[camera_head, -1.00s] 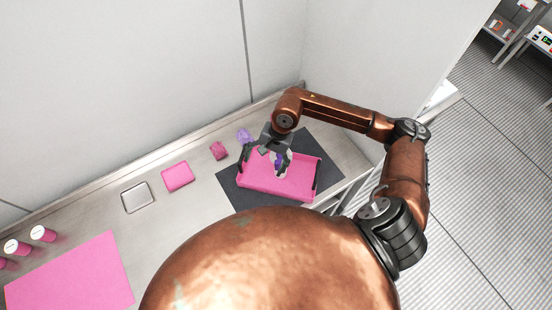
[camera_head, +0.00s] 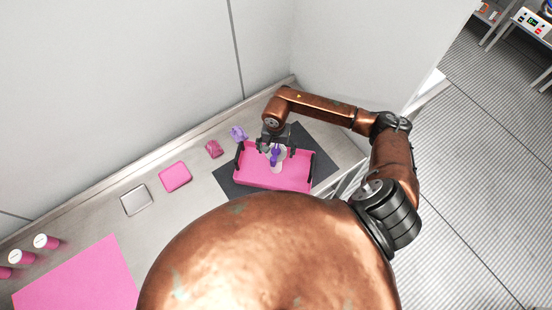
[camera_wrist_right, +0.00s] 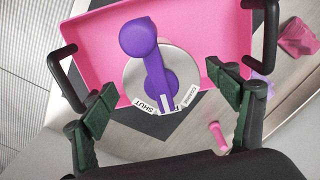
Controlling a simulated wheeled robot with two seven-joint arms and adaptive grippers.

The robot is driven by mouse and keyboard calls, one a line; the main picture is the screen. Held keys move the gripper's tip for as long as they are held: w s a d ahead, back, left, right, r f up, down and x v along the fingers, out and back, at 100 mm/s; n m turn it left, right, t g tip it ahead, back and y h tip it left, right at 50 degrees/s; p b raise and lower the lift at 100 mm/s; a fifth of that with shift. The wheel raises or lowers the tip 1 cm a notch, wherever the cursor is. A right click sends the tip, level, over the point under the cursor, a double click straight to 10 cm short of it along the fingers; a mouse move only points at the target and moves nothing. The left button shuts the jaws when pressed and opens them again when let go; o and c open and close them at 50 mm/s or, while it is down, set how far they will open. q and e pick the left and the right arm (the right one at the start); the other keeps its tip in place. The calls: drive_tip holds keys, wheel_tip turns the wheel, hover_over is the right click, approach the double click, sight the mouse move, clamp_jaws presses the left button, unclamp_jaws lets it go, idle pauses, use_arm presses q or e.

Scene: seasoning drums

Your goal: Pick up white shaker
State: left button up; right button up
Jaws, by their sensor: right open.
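A white round body with a purple lever or handle on top, which looks like the white shaker (camera_head: 278,166), stands in the pink tray (camera_head: 259,178). In the right wrist view the shaker (camera_wrist_right: 133,75) shows its pale round top, its purple lever and a label ring reading "SHUT". My right gripper (camera_head: 276,148) is over the tray, close to the shaker. In the right wrist view my right gripper (camera_wrist_right: 165,92) is open, one finger toward each side of the shaker, with nothing gripped. I cannot tell whether a finger touches it. My left gripper is not in view.
The tray has black handles and lies on a dark mat (camera_head: 229,187). Purple (camera_head: 238,134) and pink (camera_head: 213,149) small items, a pink square (camera_head: 175,177) and a metal square dish (camera_head: 136,200) lie to the left. White-topped pink drums (camera_head: 46,242) stand at far left by a pink mat (camera_head: 80,280).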

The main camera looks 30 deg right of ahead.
drive_tip(key=shift+w, duration=0.1)
drive_tip(key=c, duration=1.7)
